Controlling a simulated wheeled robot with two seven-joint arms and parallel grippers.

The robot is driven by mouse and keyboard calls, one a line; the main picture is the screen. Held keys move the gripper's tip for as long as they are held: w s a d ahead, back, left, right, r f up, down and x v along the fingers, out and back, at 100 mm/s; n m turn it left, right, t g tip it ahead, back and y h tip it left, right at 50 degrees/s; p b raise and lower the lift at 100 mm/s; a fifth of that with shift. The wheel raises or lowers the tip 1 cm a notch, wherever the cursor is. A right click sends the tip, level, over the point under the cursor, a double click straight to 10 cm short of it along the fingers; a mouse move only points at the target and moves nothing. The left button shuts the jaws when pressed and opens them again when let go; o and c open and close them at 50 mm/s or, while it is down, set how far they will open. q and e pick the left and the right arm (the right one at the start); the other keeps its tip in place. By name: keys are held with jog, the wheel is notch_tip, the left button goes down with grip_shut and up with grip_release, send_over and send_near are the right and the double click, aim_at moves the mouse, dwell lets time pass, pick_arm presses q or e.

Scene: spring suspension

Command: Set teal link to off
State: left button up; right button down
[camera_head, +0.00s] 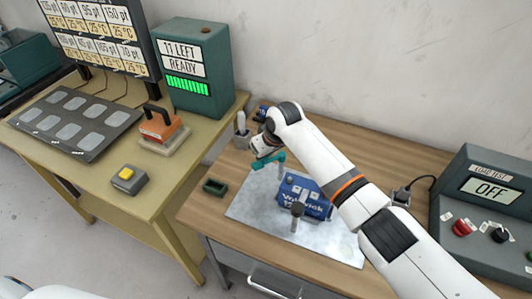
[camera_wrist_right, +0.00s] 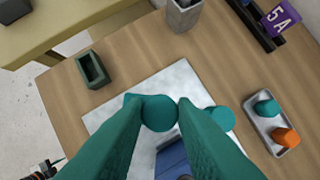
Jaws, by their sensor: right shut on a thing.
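The teal link is seen in the head view as a small teal piece (camera_head: 268,160) just above the blue box (camera_head: 300,192), on the box's far left side. The right wrist view shows a round teal end (camera_wrist_right: 158,113) between my fingertips and another teal round part (camera_wrist_right: 222,119) to its right. My right gripper (camera_wrist_right: 160,103) has green fingers closed on that teal end. The blue box shows partly below it in the wrist view (camera_wrist_right: 173,160). A grey post (camera_head: 297,210) stands at the box's near side. My left gripper is not in view.
The box sits on a pale mat (camera_head: 245,206). A small green tray (camera_head: 214,186) lies left of it. A console (camera_head: 490,190) reading OFF stands at the right. A metal tray (camera_wrist_right: 268,128) holds teal and orange pieces. A grey holder (camera_wrist_right: 183,15) stands behind.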

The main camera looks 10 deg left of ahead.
jog(key=shift+w+r, duration=0.1)
jog(key=shift+r, duration=0.1)
jog(key=c, duration=1.2)
grip_release()
jog(key=shift+f, duration=0.15)
jog(key=b+v, duration=0.3)
jog(key=v, duration=0.9)
jog(key=shift+a, duration=0.1)
